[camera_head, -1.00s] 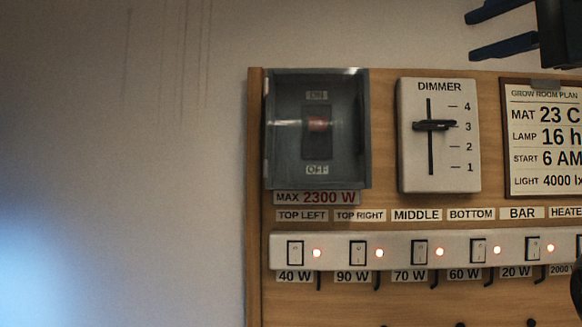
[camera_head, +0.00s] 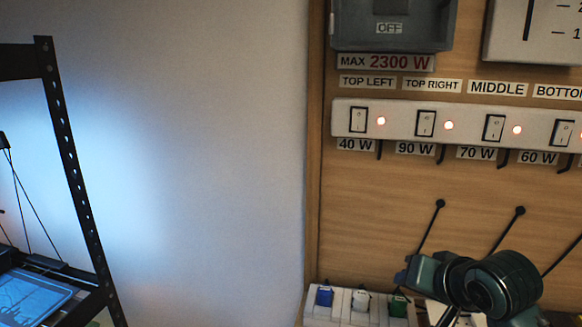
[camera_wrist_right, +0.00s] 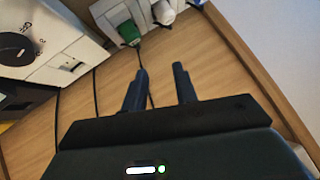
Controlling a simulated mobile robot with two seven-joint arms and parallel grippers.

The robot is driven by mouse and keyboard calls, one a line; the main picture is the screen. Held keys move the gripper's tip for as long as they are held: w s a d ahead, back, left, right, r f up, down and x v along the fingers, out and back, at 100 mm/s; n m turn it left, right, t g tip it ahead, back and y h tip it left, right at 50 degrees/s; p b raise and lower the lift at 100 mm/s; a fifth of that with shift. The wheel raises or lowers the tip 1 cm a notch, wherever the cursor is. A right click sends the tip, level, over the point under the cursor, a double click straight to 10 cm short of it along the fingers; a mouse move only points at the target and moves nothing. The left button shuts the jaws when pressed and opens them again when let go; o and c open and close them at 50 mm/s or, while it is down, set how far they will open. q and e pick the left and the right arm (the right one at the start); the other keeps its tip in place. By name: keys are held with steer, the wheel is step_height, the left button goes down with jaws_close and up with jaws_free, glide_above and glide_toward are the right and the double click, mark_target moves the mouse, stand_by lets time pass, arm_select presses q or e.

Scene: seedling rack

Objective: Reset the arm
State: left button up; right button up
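My right gripper (camera_wrist_right: 160,74) shows in the right wrist view with its two dark fingers apart and nothing between them. It points at the wooden board, near a green plug (camera_wrist_right: 129,32) and two dark cables; I cannot tell whether it touches anything. In the head view a dark arm part (camera_head: 500,284), probably my right arm, is at the lower right in front of the board; its fingers cannot be made out there. My left gripper is not in view.
A switch strip (camera_head: 460,127) with lit red lamps is on the wooden board (camera_head: 370,230). Below are blue, white and green plugs in a white socket strip (camera_head: 318,312). A black shelf rack (camera_head: 75,170) stands left. A white box (camera_wrist_right: 45,40) with a black knob is near the right gripper.

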steer(key=s+f+n+g+h, duration=0.1)
steer(key=s+f+n+g, duration=0.5)
steer(key=s+f, duration=1.8)
steer(key=w+a+f+n+t+y+b, duration=0.1)
steer(key=w+a+f+t+y+b, duration=0.1)
steer(key=w+a+f+t+b, duration=0.2)
steer(key=shift+w+a+f+t+y, duration=0.5)
steer(key=shift+a+f+t, duration=0.95)
steer(key=shift+f, duration=0.95)
